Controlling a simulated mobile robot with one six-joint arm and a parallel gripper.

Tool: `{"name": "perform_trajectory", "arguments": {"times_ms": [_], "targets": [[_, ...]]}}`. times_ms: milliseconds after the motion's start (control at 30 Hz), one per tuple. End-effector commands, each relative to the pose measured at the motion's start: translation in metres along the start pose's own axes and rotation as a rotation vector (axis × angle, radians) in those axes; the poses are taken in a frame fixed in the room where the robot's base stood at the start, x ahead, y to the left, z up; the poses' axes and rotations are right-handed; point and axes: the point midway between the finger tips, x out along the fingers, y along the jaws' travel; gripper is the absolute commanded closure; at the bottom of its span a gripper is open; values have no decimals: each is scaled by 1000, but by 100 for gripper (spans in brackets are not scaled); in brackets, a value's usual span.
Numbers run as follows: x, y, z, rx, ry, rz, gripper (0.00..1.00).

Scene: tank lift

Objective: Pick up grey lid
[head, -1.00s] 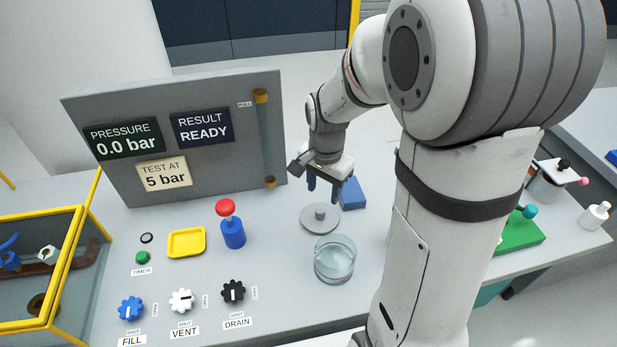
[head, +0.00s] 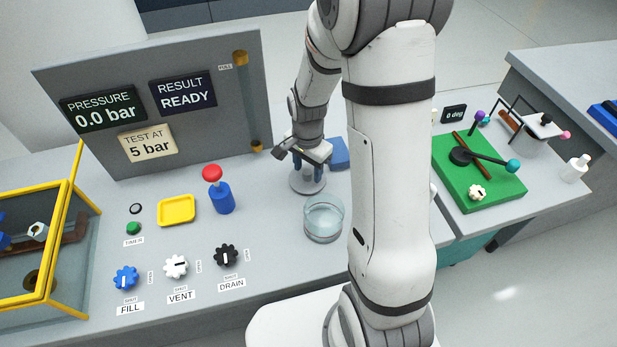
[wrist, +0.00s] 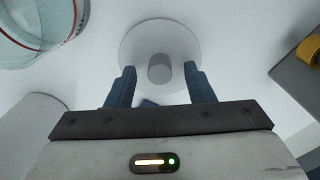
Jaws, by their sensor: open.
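The grey lid (head: 306,186) is a flat round disc with a short knob, lying on the bench top. In the wrist view the lid (wrist: 135,48) is ahead of the fingers, and its knob (wrist: 160,68) stands between them with space on both sides. My gripper (head: 307,172) points down right over the lid, and its open blue fingers also show in the wrist view (wrist: 160,84). The fingers partly hide the knob in the head view.
A glass vessel (head: 324,222) stands just in front of the lid. A blue block (head: 339,153) sits close behind it. A blue pump with a red knob (head: 220,196) and a yellow tray (head: 177,210) are to the left. The grey panel (head: 215,125) rises behind.

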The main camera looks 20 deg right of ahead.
Motion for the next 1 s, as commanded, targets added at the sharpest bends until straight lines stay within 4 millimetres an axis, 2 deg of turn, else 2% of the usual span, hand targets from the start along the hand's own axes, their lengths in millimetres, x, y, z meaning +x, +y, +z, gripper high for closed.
{"name": "perform_trajectory", "arguments": {"times_ms": [67, 667, 867, 1000], "targets": [[0, 0, 0, -1, 0, 0, 52], [0, 0, 1, -2, 0, 0, 100], [-1, 0, 1, -2, 0, 0, 100], [-12, -1, 0, -2, 2, -3, 100]]}}
